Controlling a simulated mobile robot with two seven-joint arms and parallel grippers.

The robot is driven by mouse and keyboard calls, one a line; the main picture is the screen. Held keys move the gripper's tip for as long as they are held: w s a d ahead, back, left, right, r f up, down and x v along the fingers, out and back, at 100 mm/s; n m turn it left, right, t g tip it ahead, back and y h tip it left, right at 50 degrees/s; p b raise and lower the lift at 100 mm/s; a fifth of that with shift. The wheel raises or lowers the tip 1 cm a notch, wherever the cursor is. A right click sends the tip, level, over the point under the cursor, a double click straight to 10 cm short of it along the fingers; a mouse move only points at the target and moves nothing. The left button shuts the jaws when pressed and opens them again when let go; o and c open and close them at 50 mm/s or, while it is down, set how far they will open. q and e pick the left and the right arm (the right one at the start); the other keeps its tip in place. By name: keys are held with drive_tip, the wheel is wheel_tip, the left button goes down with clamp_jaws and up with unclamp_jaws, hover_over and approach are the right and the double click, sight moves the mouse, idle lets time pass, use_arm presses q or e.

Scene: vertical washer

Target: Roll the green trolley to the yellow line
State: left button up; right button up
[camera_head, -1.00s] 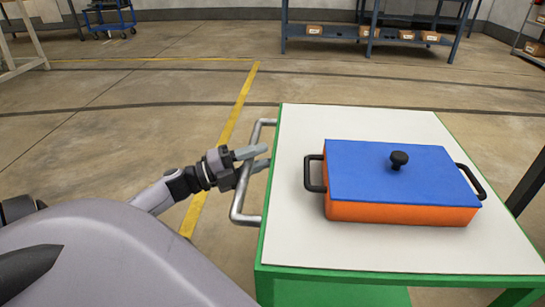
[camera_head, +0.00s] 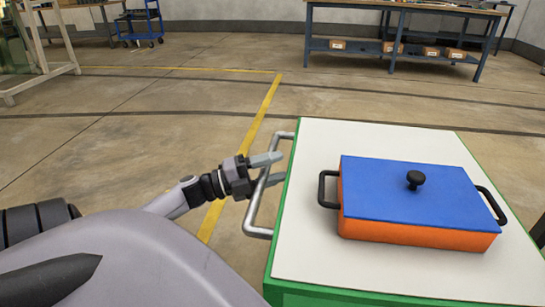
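The green trolley (camera_head: 300,215) has a white top and a grey metal handle (camera_head: 254,208) on its left side. My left gripper (camera_head: 272,170) is at the handle with its two fingers apart, one above the other. The handle bar passes between the fingers, and I cannot tell whether they touch it. The yellow line (camera_head: 257,122) runs along the floor to the left of the trolley, partly behind my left arm. My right gripper does not show.
An orange box with a blue lid (camera_head: 412,195) and black handles sits on the trolley top. A workbench (camera_head: 400,22) with small boxes on its shelf stands at the back. A blue cart (camera_head: 139,28) is at the back left. The floor between is clear.

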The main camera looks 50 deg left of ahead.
use_arm(q)
drive_tip(key=p+v, duration=0.1)
drive_tip(key=v, duration=0.6)
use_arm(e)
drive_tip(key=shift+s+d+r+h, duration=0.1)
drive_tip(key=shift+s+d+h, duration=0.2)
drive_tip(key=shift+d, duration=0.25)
